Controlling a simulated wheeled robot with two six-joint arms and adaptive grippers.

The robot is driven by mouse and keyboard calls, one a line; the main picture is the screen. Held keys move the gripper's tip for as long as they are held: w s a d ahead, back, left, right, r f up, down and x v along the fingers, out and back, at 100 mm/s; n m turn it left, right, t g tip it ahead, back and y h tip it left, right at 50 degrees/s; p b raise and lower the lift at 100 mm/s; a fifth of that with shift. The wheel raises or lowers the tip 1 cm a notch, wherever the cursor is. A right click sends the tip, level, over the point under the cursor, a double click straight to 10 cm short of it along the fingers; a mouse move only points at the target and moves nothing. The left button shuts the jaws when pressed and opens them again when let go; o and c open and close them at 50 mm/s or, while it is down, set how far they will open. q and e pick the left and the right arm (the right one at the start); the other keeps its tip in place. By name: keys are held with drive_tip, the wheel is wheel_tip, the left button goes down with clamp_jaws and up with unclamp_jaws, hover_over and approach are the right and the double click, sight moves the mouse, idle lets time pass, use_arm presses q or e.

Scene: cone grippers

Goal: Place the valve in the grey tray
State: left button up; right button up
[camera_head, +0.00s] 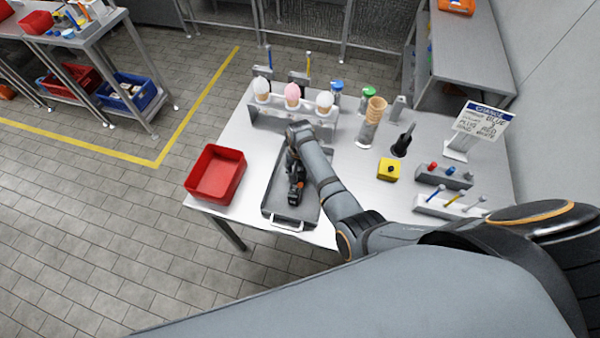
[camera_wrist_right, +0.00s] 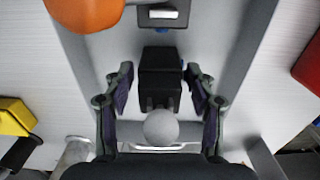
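The grey tray (camera_head: 272,208) lies on the table, right of the red bin. My right gripper (camera_head: 295,196) is low over it. In the right wrist view its two fingers (camera_wrist_right: 160,80) stand apart on either side of a black block (camera_wrist_right: 160,68) with a grey ball (camera_wrist_right: 160,127) at its near end. This seems to be the valve. It is over or in the tray, and narrow gaps show between it and the fingers. I cannot tell if it touches the tray floor. In the head view the gripper hides it. My left gripper is out of view.
The red bin (camera_head: 216,173) stands left of the tray. A rack (camera_head: 275,119) with several cones is behind it. A cone stack (camera_head: 375,109), a yellow box (camera_head: 389,169), a black tool (camera_head: 403,141) and a sign (camera_head: 483,119) stand to the right.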

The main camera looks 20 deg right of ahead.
wheel_tip(320, 180, up, 7)
drive_tip(key=p, duration=0.6)
drive_tip(key=shift+w+p, duration=0.1)
drive_tip(key=shift+p, duration=0.2)
wheel_tip(320, 180, up, 5)
drive_tip(key=shift+r+b, duration=0.1)
drive_tip(key=shift+b, duration=0.4)
